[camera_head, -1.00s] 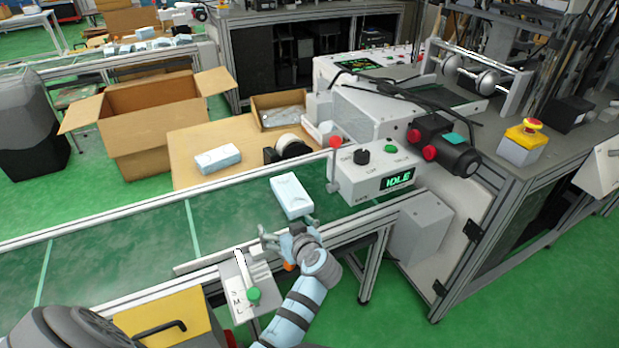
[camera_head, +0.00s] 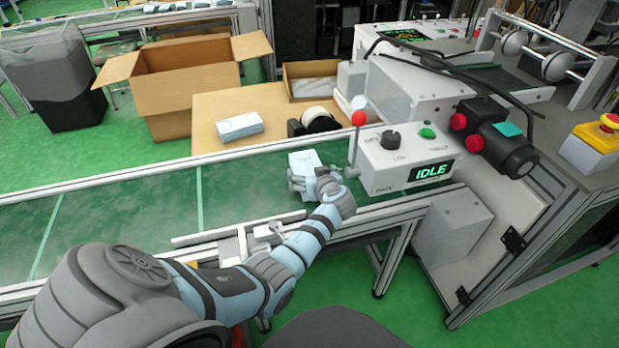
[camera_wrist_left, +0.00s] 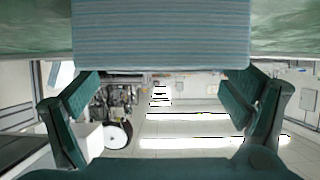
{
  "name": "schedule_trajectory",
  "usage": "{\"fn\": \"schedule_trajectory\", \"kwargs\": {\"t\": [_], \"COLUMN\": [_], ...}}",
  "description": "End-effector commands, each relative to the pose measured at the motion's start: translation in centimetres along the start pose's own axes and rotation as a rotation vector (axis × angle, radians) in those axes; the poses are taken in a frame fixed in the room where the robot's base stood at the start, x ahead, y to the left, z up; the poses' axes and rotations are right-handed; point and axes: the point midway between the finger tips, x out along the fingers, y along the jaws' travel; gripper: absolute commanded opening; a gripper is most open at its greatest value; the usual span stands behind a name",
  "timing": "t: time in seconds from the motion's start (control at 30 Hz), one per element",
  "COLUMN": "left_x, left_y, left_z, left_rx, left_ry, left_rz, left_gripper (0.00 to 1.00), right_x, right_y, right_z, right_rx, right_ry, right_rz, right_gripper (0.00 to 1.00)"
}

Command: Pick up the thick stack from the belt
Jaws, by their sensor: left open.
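In the left wrist view the two fingers of the gripper (camera_wrist_left: 160,95) stand apart, one toward each side of the stack. I cannot tell whether they touch it. My right gripper is not in view.
A control box (camera_head: 405,165) reading IDLE, with a red-knobbed lever (camera_head: 359,118), stands close right of the stack. Another pale stack (camera_head: 240,126) lies on the wooden table (camera_head: 208,108) behind the belt, near an open carton (camera_head: 175,95). The belt's left stretch is clear.

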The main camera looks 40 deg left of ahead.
Motion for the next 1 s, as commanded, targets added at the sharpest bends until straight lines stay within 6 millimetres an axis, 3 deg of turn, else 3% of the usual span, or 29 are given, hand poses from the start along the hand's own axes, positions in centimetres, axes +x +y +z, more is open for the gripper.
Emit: {"fn": "schedule_trajectory", "kwargs": {"t": [0.1,0.33,0.6,0.67,1.0], "left_x": [1.9,2.0,2.0,2.0,1.7], "left_y": [-0.1,0.0,0.0,0.0,0.0], "left_z": [0.4,0.1,0.1,0.1,-0.5], "left_rx": [0.002,0.001,0.002,0.002,0.0], "left_ry": [0.0,0.0,0.0,0.0,0.001], "left_rz": [-0.001,0.001,0.001,0.001,0.001], "left_gripper": [0.93,0.92,0.48,0.42,0.41], "right_x": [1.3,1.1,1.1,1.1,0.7], "right_y": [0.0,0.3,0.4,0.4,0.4], "right_z": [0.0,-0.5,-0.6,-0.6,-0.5], "right_rx": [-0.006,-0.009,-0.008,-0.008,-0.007], "right_ry": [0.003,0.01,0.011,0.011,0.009], "right_rz": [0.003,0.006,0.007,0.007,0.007], "right_gripper": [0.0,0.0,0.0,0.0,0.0]}}
